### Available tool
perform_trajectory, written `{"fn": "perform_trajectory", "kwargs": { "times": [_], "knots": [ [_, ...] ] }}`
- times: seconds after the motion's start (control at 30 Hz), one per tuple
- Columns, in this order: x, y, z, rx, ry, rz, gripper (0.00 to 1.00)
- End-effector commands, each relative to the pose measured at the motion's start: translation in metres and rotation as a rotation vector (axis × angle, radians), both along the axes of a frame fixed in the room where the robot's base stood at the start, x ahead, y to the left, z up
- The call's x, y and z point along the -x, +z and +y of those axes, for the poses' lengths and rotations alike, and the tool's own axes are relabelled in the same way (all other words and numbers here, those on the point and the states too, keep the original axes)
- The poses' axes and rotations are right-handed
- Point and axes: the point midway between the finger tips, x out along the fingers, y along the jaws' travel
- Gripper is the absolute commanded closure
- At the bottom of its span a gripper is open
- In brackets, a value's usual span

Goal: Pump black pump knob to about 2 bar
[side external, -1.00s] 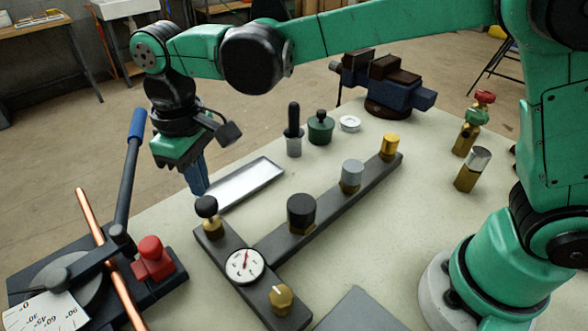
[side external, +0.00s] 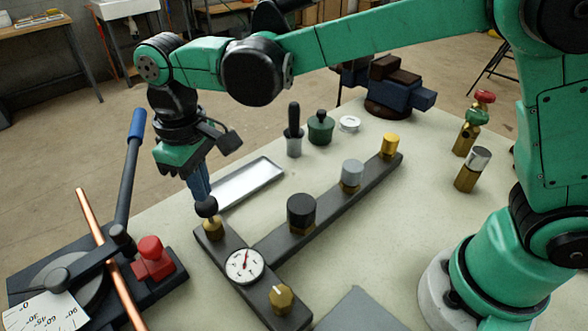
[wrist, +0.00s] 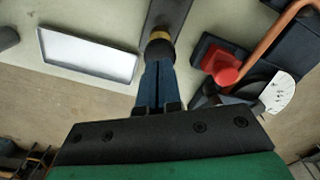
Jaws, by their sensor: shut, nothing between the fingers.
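The black pump knob (side external: 207,207) sits on a brass base at the left end of the dark manifold bar (side external: 340,198). My gripper (side external: 203,196) is shut and empty, pointing down, with its blue fingertips right at the top of the knob. In the wrist view the shut fingers (wrist: 157,65) reach the knob (wrist: 159,47) and partly cover it. I cannot tell for sure if they touch. The round white gauge (side external: 245,266) has a red needle; its numbers are too small to read.
A black knob (side external: 301,211), a grey knob (side external: 352,172) and yellow knobs (side external: 389,145) stand on the manifold. A pipe bender with a blue-handled lever (side external: 136,125) and a red block (side external: 152,257) is close on the left. A silver tray (side external: 248,183) lies behind.

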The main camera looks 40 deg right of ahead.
Motion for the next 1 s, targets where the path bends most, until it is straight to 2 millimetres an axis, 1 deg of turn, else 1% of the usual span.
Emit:
{"fn": "perform_trajectory", "kwargs": {
  "times": [0.1,0.87,1.0],
  "knots": [
    [0.0,-0.006,0.0,0.0,0.0,0.0,1.0],
    [0.0,-0.028,0.0,0.0,0.0,0.0,1.0],
    [0.0,-0.024,0.0,0.0,0.0,0.0,1.0]
  ]
}}
